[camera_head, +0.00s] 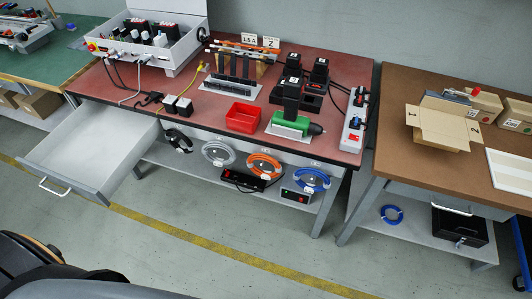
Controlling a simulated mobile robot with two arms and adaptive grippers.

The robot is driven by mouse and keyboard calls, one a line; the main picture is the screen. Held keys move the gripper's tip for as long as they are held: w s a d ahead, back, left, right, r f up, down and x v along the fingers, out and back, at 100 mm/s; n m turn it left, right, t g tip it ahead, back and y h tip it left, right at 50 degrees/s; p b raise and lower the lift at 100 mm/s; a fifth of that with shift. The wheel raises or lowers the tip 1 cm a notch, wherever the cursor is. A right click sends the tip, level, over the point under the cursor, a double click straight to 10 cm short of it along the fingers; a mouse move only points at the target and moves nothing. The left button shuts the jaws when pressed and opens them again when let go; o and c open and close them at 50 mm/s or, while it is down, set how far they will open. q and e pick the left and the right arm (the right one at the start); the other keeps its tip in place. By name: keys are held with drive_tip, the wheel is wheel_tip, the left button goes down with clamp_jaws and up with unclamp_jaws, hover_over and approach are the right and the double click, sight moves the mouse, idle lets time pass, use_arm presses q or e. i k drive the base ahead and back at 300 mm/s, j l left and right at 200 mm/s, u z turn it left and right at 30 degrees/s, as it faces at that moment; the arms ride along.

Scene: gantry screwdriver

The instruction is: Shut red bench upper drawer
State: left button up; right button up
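The red bench (213,115) stands in the middle of the view. Its upper drawer (92,150) is pulled far out at the bench's left end. The drawer is grey, and the part of its inside that shows looks empty. A metal bow handle (54,187) sits on its front panel, toward the lower left. Neither of my grippers is in view. Dark rounded shapes fill the lower left corner, below the drawer; I cannot tell for sure what they are.
A red bin (243,117), a green screwdriver (291,124) and a power strip (354,121) lie on the bench top. Coloured cable coils (265,166) hang below its front edge. A brown bench (390,95) stands right. The floor in front is clear, with a yellow line (190,237).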

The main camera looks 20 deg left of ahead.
sight(90, 154)
drive_tip(key=u, duration=2.25)
